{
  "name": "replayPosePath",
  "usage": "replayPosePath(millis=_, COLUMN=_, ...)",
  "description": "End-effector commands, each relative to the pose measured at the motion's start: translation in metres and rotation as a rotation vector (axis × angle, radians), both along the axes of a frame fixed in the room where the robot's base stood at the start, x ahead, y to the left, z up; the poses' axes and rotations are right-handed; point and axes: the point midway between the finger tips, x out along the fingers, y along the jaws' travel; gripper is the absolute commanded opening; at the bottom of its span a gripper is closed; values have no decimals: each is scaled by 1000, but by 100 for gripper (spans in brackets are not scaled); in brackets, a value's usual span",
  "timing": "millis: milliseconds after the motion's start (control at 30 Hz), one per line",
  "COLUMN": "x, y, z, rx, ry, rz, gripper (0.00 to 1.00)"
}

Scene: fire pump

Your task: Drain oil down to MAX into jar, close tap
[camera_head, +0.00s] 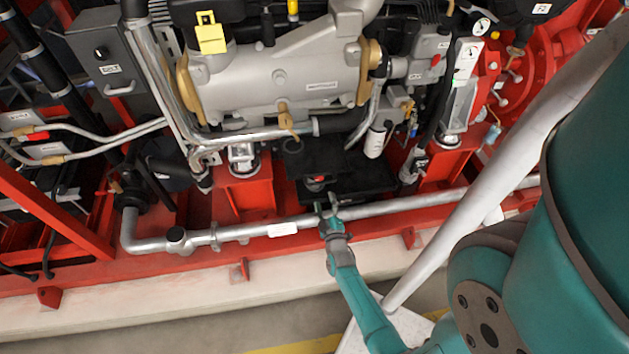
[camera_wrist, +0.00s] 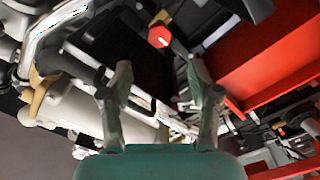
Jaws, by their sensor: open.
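A small red-ended part (camera_head: 315,181), which may be the tap's handle, shows low on the dark underside of the engine. A red knob on a dark stem (camera_wrist: 159,37) shows in the wrist view, above the gap between my fingers; it looks like the same part. My gripper (camera_head: 328,208) is in front of and just below it, over the silver pipe. In the wrist view my gripper (camera_wrist: 160,82) has its two fingers apart with nothing between them. I cannot make out the jar or any MAX mark.
A silver pipe (camera_head: 265,229) runs across the front along the red base frame (camera_head: 75,285). The grey engine (camera_head: 280,80) stands above, with hoses and pipes around it. A grey control box (camera_head: 105,62) is at upper left. Clear floor (camera_head: 210,330) lies in front.

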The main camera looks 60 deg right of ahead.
Motion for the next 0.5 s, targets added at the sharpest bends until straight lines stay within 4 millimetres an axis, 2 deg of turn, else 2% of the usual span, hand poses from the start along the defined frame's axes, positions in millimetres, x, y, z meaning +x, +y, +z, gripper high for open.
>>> replayPosePath(millis=267, x=13, y=-15, z=1, rx=6, ry=-11, rz=-1, gripper=61)
replayPosePath(millis=500, x=37, y=-43, z=2, rx=5, ry=-10, rz=-1, gripper=61)
